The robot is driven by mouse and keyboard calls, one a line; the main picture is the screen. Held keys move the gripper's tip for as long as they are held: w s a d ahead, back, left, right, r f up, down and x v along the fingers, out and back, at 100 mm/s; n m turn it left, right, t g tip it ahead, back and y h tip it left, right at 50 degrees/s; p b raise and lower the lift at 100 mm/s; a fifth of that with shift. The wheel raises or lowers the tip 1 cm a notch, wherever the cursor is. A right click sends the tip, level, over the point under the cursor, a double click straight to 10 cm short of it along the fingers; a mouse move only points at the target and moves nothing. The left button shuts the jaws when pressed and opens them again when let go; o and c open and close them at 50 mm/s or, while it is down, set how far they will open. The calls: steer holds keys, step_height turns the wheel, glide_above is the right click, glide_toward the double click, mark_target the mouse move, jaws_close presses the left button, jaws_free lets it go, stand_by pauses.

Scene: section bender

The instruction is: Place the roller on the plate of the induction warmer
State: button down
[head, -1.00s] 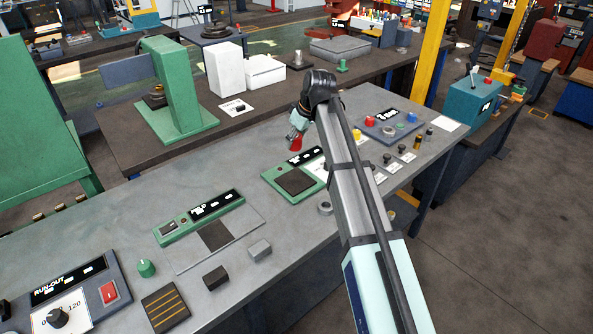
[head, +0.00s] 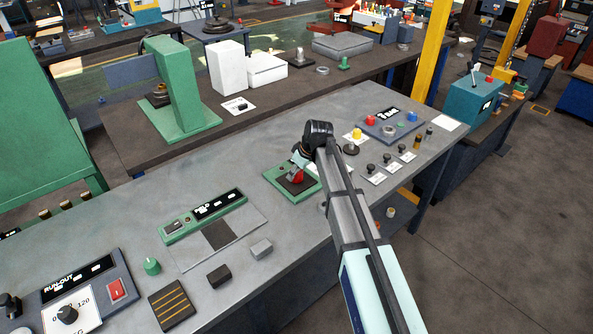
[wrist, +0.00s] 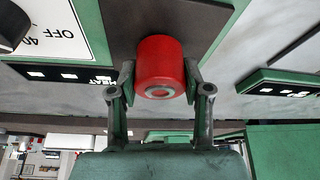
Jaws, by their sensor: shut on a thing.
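The red roller (head: 297,177) is between the fingers of my gripper (head: 298,169) in the head view. In the wrist view, my gripper (wrist: 160,88) is shut on the sides of the red roller (wrist: 159,62), whose pale ringed end faces the camera. The induction warmer (head: 273,181) is a green unit on the grey bench with a dark square plate (head: 301,190). The roller is over this plate in the head view. The dark plate (wrist: 168,12) also shows behind the roller in the wrist view. I cannot tell whether roller and plate touch.
A second green unit (head: 203,215) with a display stands to the left on the bench. Right of the warmer are a button panel (head: 390,124) and several small knobbed parts (head: 387,158). Bare bench lies behind the warmer.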

steer(key=shift+f, duration=0.15)
steer(key=c, duration=0.5)
jaws_free()
steer(key=b+v, duration=0.3)
steer(key=v, duration=0.9)
